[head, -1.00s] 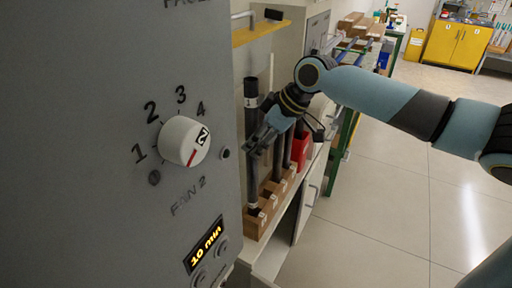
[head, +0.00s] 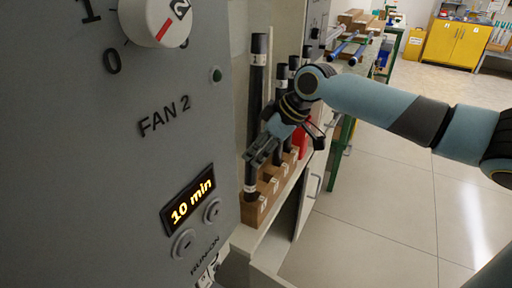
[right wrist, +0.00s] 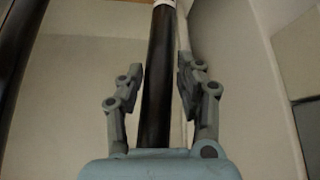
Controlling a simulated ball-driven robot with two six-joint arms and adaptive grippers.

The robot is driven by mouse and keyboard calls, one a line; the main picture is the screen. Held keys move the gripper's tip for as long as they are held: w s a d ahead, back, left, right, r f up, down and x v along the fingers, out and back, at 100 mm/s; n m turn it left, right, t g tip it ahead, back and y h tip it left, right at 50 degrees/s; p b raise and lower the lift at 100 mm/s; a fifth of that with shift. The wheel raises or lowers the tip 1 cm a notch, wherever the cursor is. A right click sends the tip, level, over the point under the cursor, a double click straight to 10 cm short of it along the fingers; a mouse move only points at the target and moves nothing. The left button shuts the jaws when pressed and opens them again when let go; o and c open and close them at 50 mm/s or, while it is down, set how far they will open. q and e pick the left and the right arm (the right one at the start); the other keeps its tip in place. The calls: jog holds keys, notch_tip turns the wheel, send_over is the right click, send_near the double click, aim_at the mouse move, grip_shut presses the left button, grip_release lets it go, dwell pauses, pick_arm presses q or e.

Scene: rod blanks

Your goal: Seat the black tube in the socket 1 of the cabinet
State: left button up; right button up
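A tall black tube (head: 257,85) with a white band near its top stands upright at the near end of a wooden block with several sockets (head: 254,211). Its foot is in or at the nearest socket. My right gripper (head: 254,160) is at the lower part of this tube. In the right wrist view, a black tube (right wrist: 158,85) runs between the two spread fingers, with a visible gap on the right side. The gripper (right wrist: 162,85) is open. The labels on the block are too small to read. My left gripper is not in view.
Several more black tubes (head: 281,82) stand behind in the block, near a red object (head: 300,139). A grey panel (head: 90,200) with a knob and a lit display fills the left side, close to the gripper. The floor (head: 400,220) at right is clear.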

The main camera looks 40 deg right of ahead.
jog(key=shift+o, duration=1)
jog(key=shift+w+r, duration=0.1)
jog(key=shift+o, duration=0.2)
jog(key=shift+r, duration=0.25)
